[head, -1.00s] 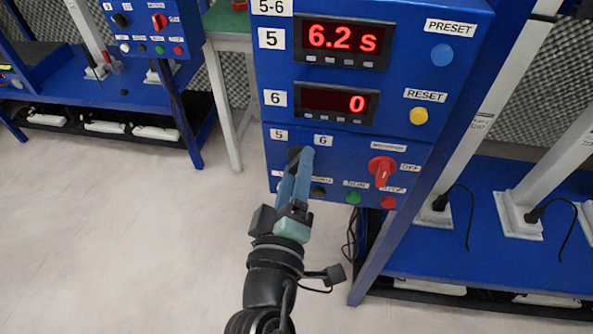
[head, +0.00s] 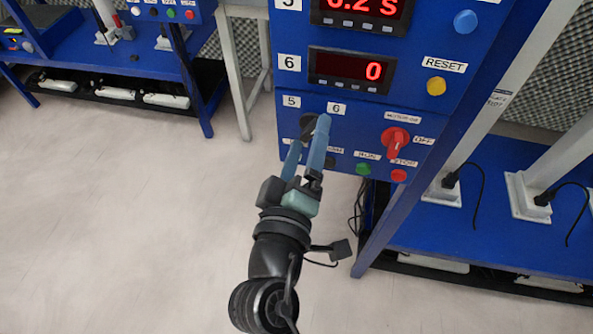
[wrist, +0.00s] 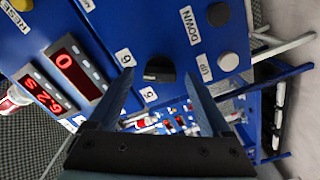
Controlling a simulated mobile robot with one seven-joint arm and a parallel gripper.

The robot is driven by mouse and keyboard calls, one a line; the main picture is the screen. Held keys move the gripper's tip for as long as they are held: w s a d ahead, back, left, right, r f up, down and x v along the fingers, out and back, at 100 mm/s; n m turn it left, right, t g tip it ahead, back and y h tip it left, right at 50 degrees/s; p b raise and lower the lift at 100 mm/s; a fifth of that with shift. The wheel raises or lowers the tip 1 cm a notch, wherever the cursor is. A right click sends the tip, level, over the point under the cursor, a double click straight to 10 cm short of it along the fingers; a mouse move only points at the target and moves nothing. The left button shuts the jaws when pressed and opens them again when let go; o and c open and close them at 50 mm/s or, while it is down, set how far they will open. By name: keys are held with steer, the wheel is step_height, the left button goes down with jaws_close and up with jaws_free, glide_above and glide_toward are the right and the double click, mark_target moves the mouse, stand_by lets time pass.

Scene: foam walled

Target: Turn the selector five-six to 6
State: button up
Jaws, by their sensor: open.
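The selector five-six is a black knob on the blue panel (head: 345,107), under the labels 5 (head: 291,102) and 6 (head: 336,109). In the head view my fingers partly cover it. In the wrist view the black selector (wrist: 159,69) shows ahead, between the fingertips in the picture, beside the labels 6 (wrist: 124,57) and 5 (wrist: 149,94). I cannot tell surely which number it points to. My gripper (head: 309,132) is open and empty, its blue fingers at the panel's lower left; it also shows in the wrist view (wrist: 158,77). Contact with the knob is not clear.
To the right are a red rotary switch (head: 396,140), a green button (head: 363,169) and a red button (head: 399,176). Above are a display reading 0 (head: 350,70) and a yellow button (head: 436,86). Floor at left is clear.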

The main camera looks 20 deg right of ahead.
steer(key=b+v, duration=0.1)
steer(key=v, duration=1.1)
steer(key=shift+b, duration=0.4)
